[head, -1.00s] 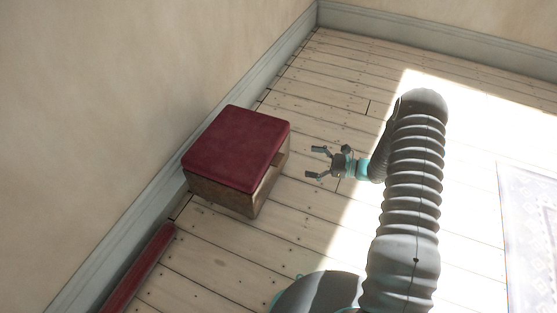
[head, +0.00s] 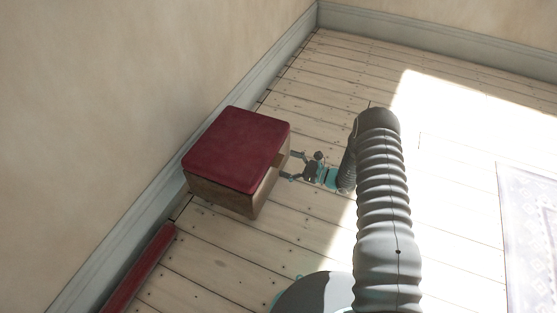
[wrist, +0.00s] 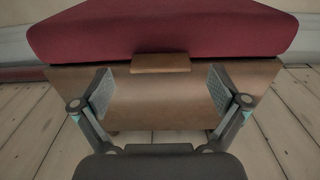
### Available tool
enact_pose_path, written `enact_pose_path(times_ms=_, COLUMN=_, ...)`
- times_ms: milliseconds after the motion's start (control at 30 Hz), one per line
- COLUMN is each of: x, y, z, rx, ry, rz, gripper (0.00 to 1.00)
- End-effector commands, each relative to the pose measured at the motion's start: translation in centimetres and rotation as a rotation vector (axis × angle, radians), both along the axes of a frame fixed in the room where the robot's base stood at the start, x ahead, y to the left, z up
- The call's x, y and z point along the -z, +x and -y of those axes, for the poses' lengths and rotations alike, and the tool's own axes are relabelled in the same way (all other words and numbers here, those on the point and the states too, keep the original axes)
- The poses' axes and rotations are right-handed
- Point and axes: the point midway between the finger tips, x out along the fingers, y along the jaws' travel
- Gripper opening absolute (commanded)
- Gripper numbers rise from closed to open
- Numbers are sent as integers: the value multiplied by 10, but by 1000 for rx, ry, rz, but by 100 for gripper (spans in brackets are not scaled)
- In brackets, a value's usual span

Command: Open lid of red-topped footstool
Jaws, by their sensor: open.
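The footstool has a red cushioned lid (head: 238,148) over a brown wooden box (head: 222,196). It stands on the floor close to the wall, and its lid looks closed. In the wrist view the red lid (wrist: 165,32) spans the top, with a small wooden tab (wrist: 160,63) under the middle of its front edge. My gripper (head: 291,166) is open at the right side of the footstool. In the wrist view its two fingers (wrist: 160,90) spread to either side of the tab, a little below it, with nothing between them. I cannot tell whether the fingertips touch the box.
A wall with a grey baseboard (head: 130,224) runs behind the footstool. A long red object (head: 140,268) lies along it at lower left. A patterned rug (head: 535,235) is at the right. The floor between is clear.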

Motion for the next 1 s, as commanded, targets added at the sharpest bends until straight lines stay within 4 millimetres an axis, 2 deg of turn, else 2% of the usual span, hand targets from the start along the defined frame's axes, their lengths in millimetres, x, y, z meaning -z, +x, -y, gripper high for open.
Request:
enact_pose_path(times_ms=100, x=0, y=5, z=-18, rx=-3, ry=0, rz=0, gripper=98)
enact_pose_path(times_ms=300, x=0, y=11, z=-33, rx=-1, ry=-1, rz=0, gripper=98)
enact_pose_path(times_ms=633, x=0, y=13, z=-36, rx=1, ry=0, rz=0, gripper=98)
enact_pose_path(times_ms=667, x=0, y=13, z=-36, rx=0, ry=-1, rz=0, gripper=95)
enact_pose_path(times_ms=1000, x=0, y=13, z=-36, rx=0, ry=0, rz=0, gripper=10)
